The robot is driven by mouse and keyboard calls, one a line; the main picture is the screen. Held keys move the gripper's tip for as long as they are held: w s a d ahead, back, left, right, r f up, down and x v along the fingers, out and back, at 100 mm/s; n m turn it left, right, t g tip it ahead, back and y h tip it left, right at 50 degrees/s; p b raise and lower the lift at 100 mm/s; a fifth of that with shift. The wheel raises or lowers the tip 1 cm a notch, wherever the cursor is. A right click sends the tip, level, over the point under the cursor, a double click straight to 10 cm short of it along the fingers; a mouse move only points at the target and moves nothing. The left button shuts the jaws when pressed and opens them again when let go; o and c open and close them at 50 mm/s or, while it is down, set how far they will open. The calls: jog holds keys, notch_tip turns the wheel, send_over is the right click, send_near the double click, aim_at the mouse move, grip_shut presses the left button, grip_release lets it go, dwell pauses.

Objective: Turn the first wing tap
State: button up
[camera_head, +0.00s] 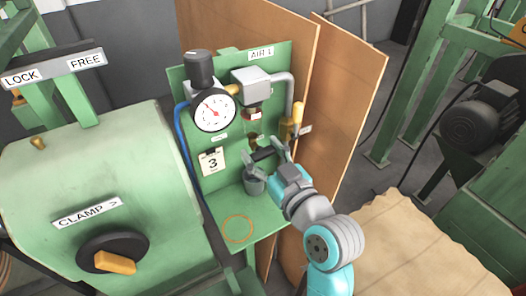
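A green panel labelled AIR 1 (262,53) carries a dial gauge (214,108), a grey box fitting (251,84) and brass fittings below it. A yellow handle (298,116) stands upright on a brass fitting at the panel's right side. A small brass piece (254,143) shows lower down, just above my gripper; I cannot tell which of these is the first wing tap. My gripper (263,152) is in front of the lower panel, its two fingers spread apart. A dark piece shows between them; whether they touch anything is unclear.
A grey cup (254,183) sits under my gripper on the green shelf (250,212). A card marked 3 (212,161) hangs left. A large green drum with a CLAMP knob (113,253) stands at left. Brown boards (340,100) rise behind the panel at right.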

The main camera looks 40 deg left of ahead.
jog(key=shift+m, duration=0.6)
jog(key=o, duration=1.2)
jog(key=shift+c, duration=0.2)
jog(key=v, duration=1.2)
